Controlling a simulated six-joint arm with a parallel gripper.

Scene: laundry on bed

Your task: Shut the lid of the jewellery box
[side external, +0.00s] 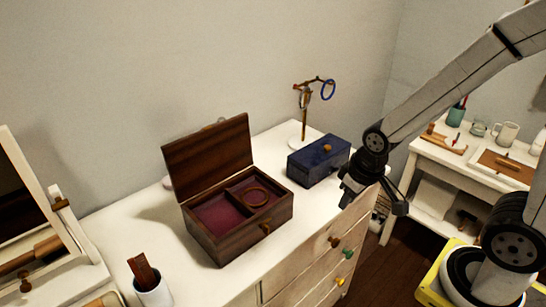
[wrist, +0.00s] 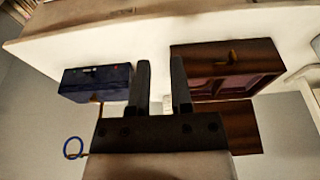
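The wooden jewellery box (side external: 232,238) stands open on the white dresser. Its lid (side external: 208,158) stands up at the back, tilted slightly backward.
A dark blue box (side external: 319,160) stands between the jewellery box and my gripper. Behind it is a stand (side external: 304,110) with a blue ring (side external: 328,90). A mirror (side external: 25,210) and white cup (side external: 154,292) are at left.

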